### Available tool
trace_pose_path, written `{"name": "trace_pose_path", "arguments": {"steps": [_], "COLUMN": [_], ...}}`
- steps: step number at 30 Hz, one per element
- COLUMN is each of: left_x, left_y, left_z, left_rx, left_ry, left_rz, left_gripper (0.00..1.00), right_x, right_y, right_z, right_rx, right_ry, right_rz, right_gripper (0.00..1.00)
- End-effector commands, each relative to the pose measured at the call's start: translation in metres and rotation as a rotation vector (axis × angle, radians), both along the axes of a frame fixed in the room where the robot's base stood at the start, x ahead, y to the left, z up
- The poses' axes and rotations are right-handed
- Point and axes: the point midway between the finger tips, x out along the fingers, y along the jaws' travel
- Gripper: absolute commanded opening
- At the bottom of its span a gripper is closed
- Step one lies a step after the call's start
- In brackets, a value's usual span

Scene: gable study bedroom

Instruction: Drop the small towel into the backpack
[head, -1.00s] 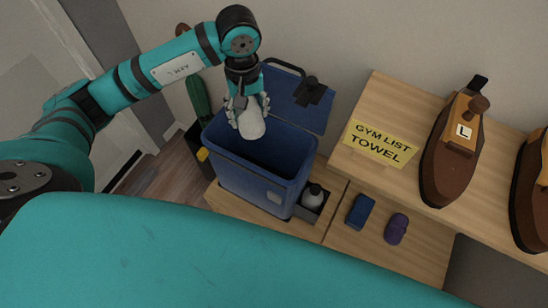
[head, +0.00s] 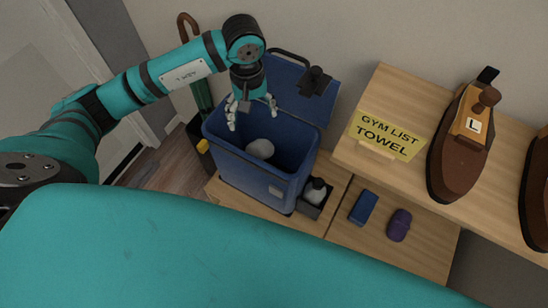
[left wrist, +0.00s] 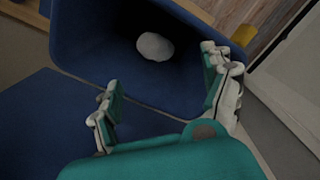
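The small towel (head: 260,149) is a pale grey-white rolled lump. It is inside the open blue backpack (head: 243,176), below my left gripper (head: 251,112) and apart from it. In the left wrist view the towel (left wrist: 155,46) shows against the dark inside of the backpack (left wrist: 85,50). I cannot tell whether it is still falling or resting. My left gripper (left wrist: 165,103) is open and empty, its fingers spread above the backpack's opening. The backpack's lid flap (head: 300,90) is folded back towards the wall. My right gripper is not in view.
An umbrella stands behind left.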

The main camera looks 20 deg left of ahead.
Motion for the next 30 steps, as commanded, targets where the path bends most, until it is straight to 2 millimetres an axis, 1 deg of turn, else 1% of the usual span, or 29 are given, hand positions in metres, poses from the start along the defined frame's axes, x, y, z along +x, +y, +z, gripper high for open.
{"name": "trace_pose_path", "arguments": {"steps": [7,11,14,21,24,27,30], "left_x": [0.000,0.001,0.001,0.002,0.001,0.001,0.000], "left_y": [0.000,0.000,0.000,0.000,0.000,0.000,0.000], "left_z": [0.000,0.010,0.026,0.078,0.096,0.109,0.117], "left_rx": [0.000,-0.001,-0.001,-0.001,0.000,0.001,0.001], "left_ry": [0.000,-0.002,-0.005,-0.006,-0.005,-0.003,-0.001], "left_rz": [0.000,0.000,0.000,0.000,-0.001,0.000,-0.001], "left_gripper": [0.83,0.83,0.83,0.83,0.83,0.83,0.83], "right_x": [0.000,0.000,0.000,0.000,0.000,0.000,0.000], "right_y": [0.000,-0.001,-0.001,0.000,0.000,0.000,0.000], "right_z": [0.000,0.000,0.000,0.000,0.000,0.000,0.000], "right_rx": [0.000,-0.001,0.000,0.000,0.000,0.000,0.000], "right_ry": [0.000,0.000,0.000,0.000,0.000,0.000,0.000], "right_rz": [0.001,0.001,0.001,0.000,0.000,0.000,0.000], "right_gripper": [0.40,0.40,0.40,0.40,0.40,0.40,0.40]}}
